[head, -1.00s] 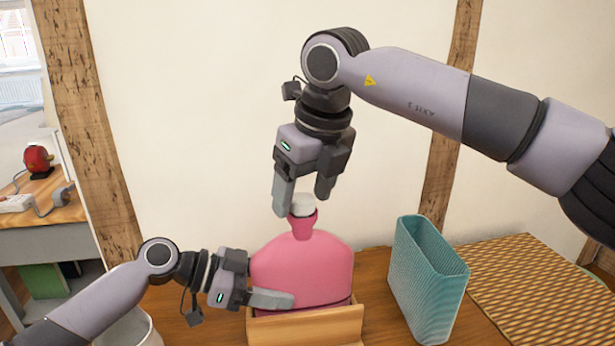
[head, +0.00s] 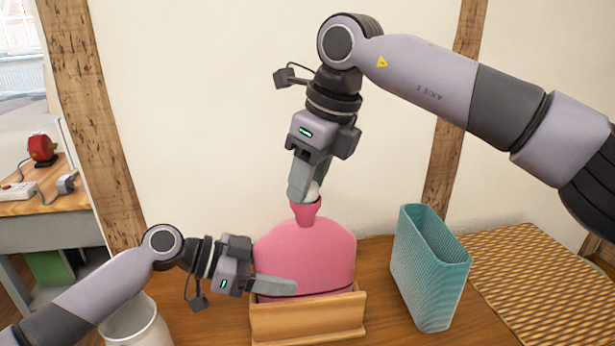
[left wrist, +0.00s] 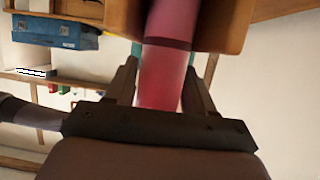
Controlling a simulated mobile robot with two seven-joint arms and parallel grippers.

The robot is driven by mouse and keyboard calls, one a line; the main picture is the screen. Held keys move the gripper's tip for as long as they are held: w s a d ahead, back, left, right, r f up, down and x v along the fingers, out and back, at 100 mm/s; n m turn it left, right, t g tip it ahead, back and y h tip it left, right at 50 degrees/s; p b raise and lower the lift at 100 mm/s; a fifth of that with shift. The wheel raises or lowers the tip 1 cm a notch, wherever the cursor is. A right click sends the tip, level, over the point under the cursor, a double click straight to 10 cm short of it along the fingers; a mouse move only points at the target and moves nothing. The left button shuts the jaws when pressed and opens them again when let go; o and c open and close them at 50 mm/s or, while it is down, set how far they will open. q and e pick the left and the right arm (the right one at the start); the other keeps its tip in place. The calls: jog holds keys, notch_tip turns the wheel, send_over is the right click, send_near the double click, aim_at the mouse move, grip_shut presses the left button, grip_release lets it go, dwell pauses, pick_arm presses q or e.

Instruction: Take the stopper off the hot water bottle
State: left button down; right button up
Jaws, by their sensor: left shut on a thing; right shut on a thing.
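The pink hot water bottle (head: 312,256) stands upright in a wooden holder (head: 308,318) on the table. My left gripper (head: 272,287) is shut on the bottle's lower body from the left, just above the holder's front edge. The left wrist view shows the pink bottle (left wrist: 163,75) between the two fingers. The white stopper (head: 314,191) sits at the top of the bottle's neck. My right gripper (head: 305,190) comes down from above and is shut on the stopper, its fingers hiding most of it.
A teal ribbed container (head: 430,270) stands to the right of the holder, beside a woven mat (head: 545,285). A white pot (head: 137,325) is at the lower left, under my left arm. A side table with a red object (head: 41,149) is at far left.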

jog(key=n+g, duration=0.1)
jog(key=n, duration=0.5)
jog(key=shift+w+g+y, duration=0.15)
jog(key=shift+g+y, duration=0.15)
jog(key=shift+g, duration=0.1)
jog(key=n, duration=0.3)
jog(key=n+g, duration=0.1)
jog(key=n, duration=0.2)
jog(key=shift+w+n+g, duration=0.1)
jog(key=shift+n+g, duration=0.2)
